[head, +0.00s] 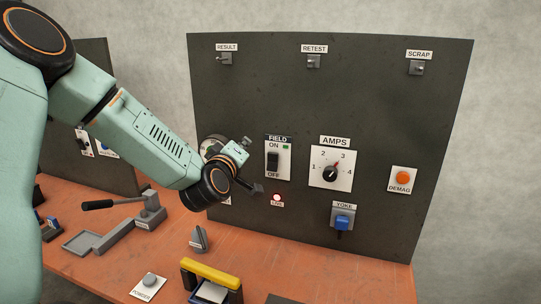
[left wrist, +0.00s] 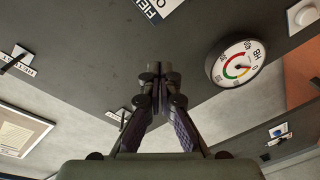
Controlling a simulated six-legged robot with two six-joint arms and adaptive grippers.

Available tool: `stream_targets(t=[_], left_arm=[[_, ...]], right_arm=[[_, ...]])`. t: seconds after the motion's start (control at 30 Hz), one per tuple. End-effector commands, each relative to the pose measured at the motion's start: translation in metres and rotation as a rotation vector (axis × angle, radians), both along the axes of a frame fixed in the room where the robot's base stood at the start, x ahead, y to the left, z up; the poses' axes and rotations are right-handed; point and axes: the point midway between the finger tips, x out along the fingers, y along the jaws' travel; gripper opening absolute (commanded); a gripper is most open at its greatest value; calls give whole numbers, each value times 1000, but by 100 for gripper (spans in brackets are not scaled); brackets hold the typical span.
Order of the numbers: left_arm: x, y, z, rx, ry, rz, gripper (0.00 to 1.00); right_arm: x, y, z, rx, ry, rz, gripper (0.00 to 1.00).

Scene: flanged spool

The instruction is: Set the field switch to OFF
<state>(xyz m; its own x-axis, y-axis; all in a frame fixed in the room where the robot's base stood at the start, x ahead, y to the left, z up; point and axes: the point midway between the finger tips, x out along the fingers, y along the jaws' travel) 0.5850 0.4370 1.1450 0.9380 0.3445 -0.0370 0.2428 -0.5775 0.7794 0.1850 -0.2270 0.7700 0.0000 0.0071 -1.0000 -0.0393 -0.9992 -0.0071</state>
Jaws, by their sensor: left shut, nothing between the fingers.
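The field switch (head: 272,162) is a black switch on a white plate on the dark upright panel, with ON above and OFF below. A small green patch shows beside ON. I cannot tell for sure which way the switch is set. My left gripper (head: 258,189) is shut and empty, just below and left of the switch plate, apart from the switch. In the left wrist view the closed fingers (left wrist: 159,72) point at the dark panel, and part of the FIELD label (left wrist: 150,6) shows at the top edge. My right gripper is out of view.
A red lamp (head: 277,197) glows below the switch. The AMPS dial (head: 331,171), orange DEMAG button (head: 403,178) and blue YOKE plug (head: 342,219) are to the right. A round gauge (left wrist: 237,63) is near my left gripper. A yellow-handled item (head: 211,273) stands on the orange bench.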

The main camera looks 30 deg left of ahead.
Motion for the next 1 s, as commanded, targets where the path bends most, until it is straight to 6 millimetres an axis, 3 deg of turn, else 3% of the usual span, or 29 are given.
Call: stream_targets(t=[0.03,0.1,0.23,0.4,1.0], left_arm=[[-10,-9,-1,-107,21,-10,0],[-22,-23,-14,-262,47,-20,0],[-40,-45,-45,-494,80,-20,0],[-45,-54,-56,-663,77,-2,0],[-39,-52,-58,-713,62,8,0]], right_arm=[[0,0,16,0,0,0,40],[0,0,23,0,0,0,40],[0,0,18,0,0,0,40],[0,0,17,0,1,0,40],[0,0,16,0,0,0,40]])
